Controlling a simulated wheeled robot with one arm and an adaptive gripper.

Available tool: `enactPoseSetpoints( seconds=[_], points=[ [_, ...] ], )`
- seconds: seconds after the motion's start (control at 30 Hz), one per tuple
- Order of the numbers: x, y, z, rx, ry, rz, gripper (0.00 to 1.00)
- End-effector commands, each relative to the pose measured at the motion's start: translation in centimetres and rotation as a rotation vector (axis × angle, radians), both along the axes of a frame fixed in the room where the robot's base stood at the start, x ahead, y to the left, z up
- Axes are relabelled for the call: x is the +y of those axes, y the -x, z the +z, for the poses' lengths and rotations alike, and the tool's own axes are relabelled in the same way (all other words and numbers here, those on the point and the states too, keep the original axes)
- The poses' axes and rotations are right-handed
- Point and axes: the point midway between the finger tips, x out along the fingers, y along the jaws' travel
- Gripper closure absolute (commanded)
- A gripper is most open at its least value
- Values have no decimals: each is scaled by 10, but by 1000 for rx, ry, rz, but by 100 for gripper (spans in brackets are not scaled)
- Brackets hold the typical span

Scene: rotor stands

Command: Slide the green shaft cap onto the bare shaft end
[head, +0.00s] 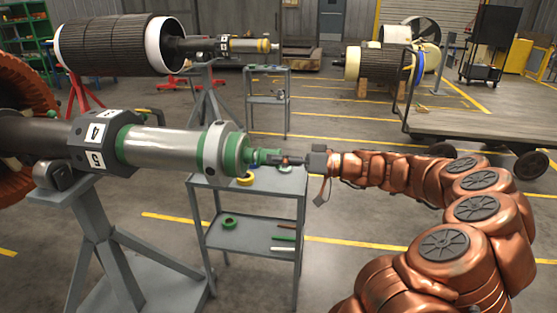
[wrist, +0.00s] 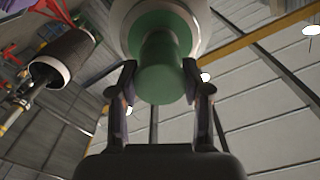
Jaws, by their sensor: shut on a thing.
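The green shaft cap (head: 265,157) is at the right end of the large metal shaft (head: 165,147) in the head view. My gripper (head: 284,160) is shut on it from the right, roughly in line with the shaft. In the wrist view the green cap (wrist: 160,72) sits between my two fingers (wrist: 158,78). Behind it is a wider green face inside the pale round shaft end (wrist: 195,22). I cannot tell how far the cap is over the shaft, since the bare end is hidden.
A grey stand (head: 100,235) holds the shaft through a black numbered collar (head: 95,143). A grey shelf cart (head: 250,248) with tape rolls and small tools stands below my gripper. A second rotor (head: 115,45) is behind. A flatbed cart (head: 480,118) is at the right.

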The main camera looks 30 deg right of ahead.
Motion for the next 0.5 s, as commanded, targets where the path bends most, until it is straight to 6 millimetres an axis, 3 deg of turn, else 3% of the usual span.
enactPoseSetpoints(
  seconds=[0.2, 0.23, 0.5],
  points=[
    [1, -1, -1, -1, 1, 0, 77],
    [1, -1, 0, -1, 1, 0, 49],
    [1, -1, 0, 0, 0, 0, 23]
  ],
)
